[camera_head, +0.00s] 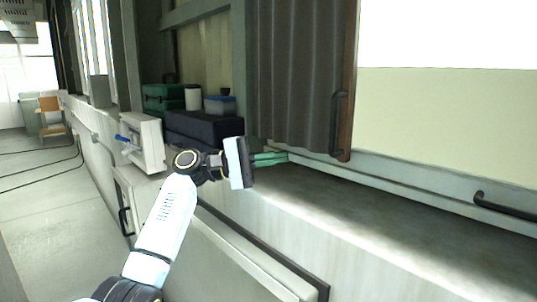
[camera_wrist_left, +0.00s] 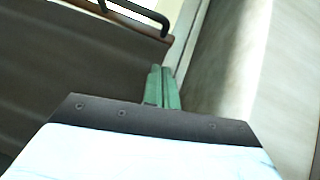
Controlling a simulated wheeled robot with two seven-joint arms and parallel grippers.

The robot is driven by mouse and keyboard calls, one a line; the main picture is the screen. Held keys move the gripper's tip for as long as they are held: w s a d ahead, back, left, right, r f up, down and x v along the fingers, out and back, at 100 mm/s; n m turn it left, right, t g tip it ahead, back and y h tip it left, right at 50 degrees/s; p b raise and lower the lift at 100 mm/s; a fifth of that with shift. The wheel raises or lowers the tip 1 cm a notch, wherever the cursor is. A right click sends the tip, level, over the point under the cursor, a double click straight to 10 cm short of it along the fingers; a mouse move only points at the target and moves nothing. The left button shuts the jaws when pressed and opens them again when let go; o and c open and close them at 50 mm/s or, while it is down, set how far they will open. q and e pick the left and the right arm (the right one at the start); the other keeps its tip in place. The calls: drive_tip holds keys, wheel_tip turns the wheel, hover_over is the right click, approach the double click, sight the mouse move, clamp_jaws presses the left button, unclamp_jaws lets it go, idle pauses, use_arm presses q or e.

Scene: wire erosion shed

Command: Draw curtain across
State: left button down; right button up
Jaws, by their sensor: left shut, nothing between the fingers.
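A dark grey pleated curtain (camera_head: 298,75) hangs in the upper middle of the head view. Its right edge is a brown bar (camera_head: 348,90) with a black handle (camera_head: 337,123). My left gripper (camera_head: 272,158) is below the curtain's lower edge, left of the handle and apart from it. Its green fingers are shut with nothing between them. In the left wrist view the shut fingers (camera_wrist_left: 163,88) point toward a pale rail, with the curtain (camera_wrist_left: 75,60) at left and the handle (camera_wrist_left: 138,14) at the top. My right gripper is not in view.
A pale rail (camera_head: 400,189) runs along the ledge (camera_head: 370,210) below the curtain. A second black handle (camera_head: 505,207) is at far right. Left of my gripper stand a dark case (camera_head: 203,128), a white-and-blue box (camera_head: 142,142) and green boxes (camera_head: 163,97). The ledge at right is clear.

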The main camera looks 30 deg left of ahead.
use_arm(q)
drive_tip(key=w+d+r+p, duration=0.1)
drive_tip(key=d+p, duration=0.1)
drive_tip(key=d, duration=0.6)
drive_tip(key=shift+d+r+p, duration=0.2)
drive_tip(key=shift+p, duration=0.15)
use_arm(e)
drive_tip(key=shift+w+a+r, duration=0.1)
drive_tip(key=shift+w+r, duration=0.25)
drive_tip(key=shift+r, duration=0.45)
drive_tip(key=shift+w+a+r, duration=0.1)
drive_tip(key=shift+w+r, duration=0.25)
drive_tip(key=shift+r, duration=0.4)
